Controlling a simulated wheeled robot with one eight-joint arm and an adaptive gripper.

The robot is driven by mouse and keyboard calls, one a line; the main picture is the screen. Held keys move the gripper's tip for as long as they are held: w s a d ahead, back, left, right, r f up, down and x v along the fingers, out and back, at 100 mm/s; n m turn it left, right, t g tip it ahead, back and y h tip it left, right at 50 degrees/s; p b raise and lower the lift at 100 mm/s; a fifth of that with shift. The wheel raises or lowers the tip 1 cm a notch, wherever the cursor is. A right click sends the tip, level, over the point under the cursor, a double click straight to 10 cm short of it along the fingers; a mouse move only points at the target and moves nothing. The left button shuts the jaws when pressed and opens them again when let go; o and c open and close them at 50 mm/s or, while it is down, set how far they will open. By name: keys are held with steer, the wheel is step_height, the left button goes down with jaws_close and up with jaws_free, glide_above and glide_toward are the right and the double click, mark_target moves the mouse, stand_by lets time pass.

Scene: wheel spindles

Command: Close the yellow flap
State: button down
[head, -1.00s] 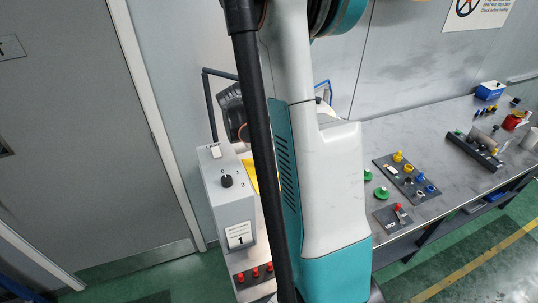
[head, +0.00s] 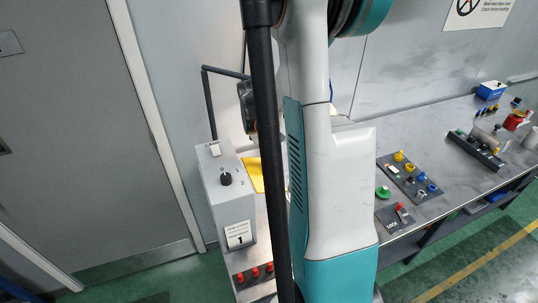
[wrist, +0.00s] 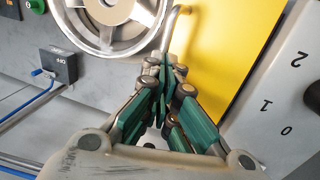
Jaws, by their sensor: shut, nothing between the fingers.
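The yellow flap (head: 253,173) shows partly in the head view, behind the grey control box and left of my arm, which hides the rest. In the wrist view the yellow flap (wrist: 225,50) is a broad flat panel at the upper right, beside the dial panel. I cannot tell how far open it stands. My gripper (wrist: 165,72) is shut and empty, its fingertips just left of the flap's edge; I cannot tell whether they touch. In the head view the fingers are hidden.
A silver wheel (wrist: 112,22) lies close left of my fingertips, with a bent metal rod (wrist: 174,22) between it and the flap. The grey control box (head: 230,205) has a dial. A small switch box (wrist: 60,67) with a blue cable is at left. The bench (head: 365,125) extends right.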

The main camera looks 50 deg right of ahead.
mark_target(271, 169)
steer(key=f+b, duration=0.1)
steer(key=y, duration=0.1)
steer(key=f+t+y+b, duration=0.1)
steer(key=shift+s+d+f+b, duration=0.25)
steer(key=shift+d+f+b, duration=0.1)
step_height(271, 169, down, 2)
steer(key=t+y+b, duration=0.1)
steer(key=y+b, duration=0.1)
steer(key=b, duration=0.1)
steer(key=shift+f, duration=0.15)
steer(key=f+b, duration=0.2)
steer(key=a+f+b, duration=0.1)
steer(key=shift+w+f+b, duration=0.15)
steer(key=shift+w+b, duration=0.15)
steer(key=shift+w, duration=0.05)
steer(key=shift+w+a+f+b, duration=0.25)
steer(key=shift+a+f+b, duration=0.3)
steer(key=shift+b, duration=0.1)
steer(key=shift+w+a+f+b, duration=0.25)
steer(key=shift+a+f+b, duration=0.15)
steer(key=shift+f+b, duration=0.2)
